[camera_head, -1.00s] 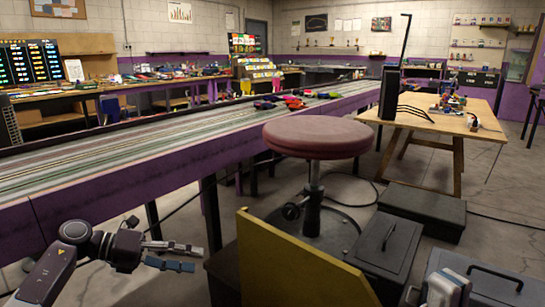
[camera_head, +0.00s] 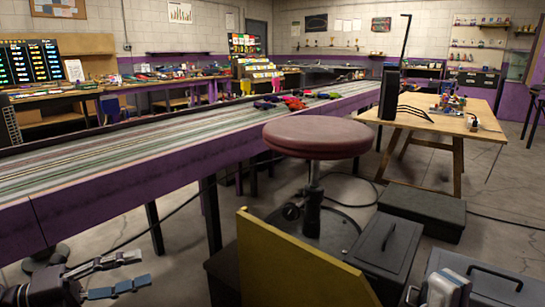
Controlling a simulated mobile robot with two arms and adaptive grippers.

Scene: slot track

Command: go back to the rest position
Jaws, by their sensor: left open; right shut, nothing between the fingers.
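My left gripper (camera_head: 134,270) is at the lower left, in front of the long purple-sided slot track (camera_head: 105,215). Its two fingers are spread apart and point to the right, with nothing between them. The gripper's body is partly cut off by the picture's lower left corner.
A round stool (camera_head: 318,137) stands beside the track at the middle. A yellow panel (camera_head: 295,265) stands in front of it, with dark boxes (camera_head: 385,250) to its right. A wooden table (camera_head: 440,122) is behind. Small coloured cars (camera_head: 293,103) lie on the track.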

